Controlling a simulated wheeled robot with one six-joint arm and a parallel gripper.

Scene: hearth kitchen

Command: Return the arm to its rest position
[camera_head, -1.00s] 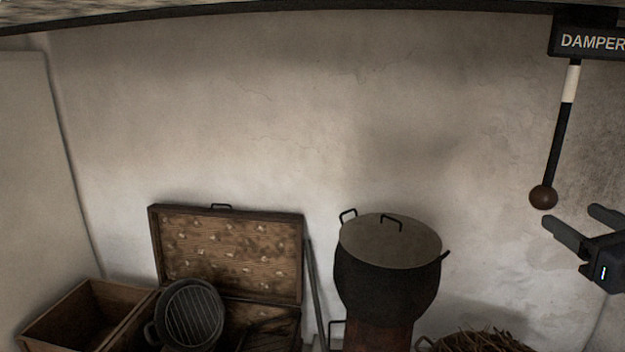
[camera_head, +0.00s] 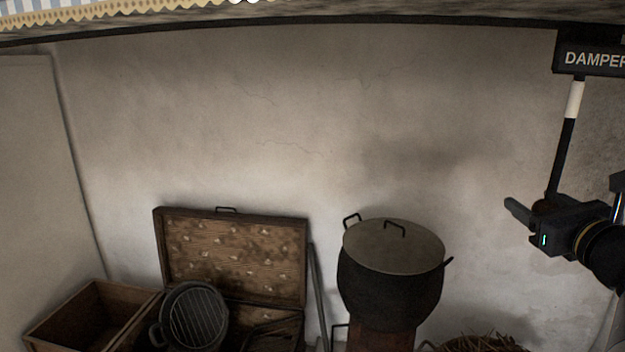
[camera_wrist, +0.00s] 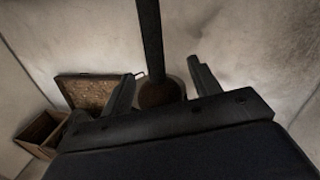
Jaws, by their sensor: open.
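My gripper (camera_head: 525,208) is at the right of the head view, in front of the lower end of the damper lever (camera_head: 566,140). The lever is a black rod with a white band, hanging below a "DAMPER" sign (camera_head: 594,59). Its brown ball is mostly hidden behind my gripper in the head view. In the wrist view my gripper (camera_wrist: 160,88) has its two fingers spread apart, and the ball (camera_wrist: 160,93) shows between them in the picture. I cannot tell whether anything touches the ball.
A lidded black pot (camera_head: 390,285) stands at lower centre-right. An open wooden chest (camera_head: 232,255) and an open wooden box (camera_head: 85,318) stand at lower left, with a round black grill pan (camera_head: 193,318) by them. A twig basket (camera_head: 475,343) is at lower right. The middle wall is bare.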

